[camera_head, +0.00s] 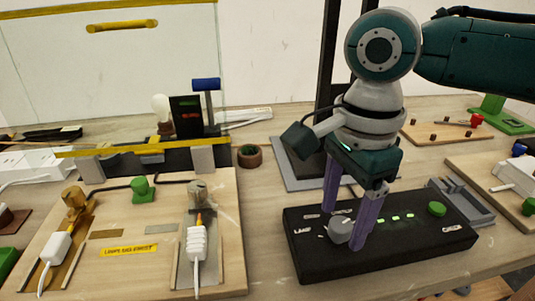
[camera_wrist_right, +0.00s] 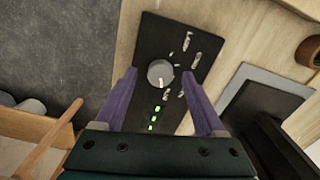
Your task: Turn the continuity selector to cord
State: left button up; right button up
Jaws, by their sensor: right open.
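The black tester box (camera_head: 400,256) lies on the table at the front right. Its round grey selector knob (camera_head: 341,229) sits near the box's left end, with light marks around it that are too small to read surely. My right gripper (camera_head: 344,232) points down with its purple fingers apart, one on each side of the knob. In the right wrist view the knob (camera_wrist_right: 160,73) shows between the fingertips (camera_wrist_right: 159,76), with visible gaps; its white pointer line faces the green lights (camera_wrist_right: 154,116). I cannot tell the fingertips' height above the panel. My left gripper is not in view.
A green button (camera_head: 437,208) is on the box's right part. A wooden board (camera_head: 130,260) with two white plugs lies to the left, and a grey tray (camera_head: 468,205) behind the box at right. A black post (camera_head: 327,80) stands behind my gripper.

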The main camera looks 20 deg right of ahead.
jog(key=shift+f, duration=0.5)
jog(key=shift+c, duration=0.4)
grip_shut()
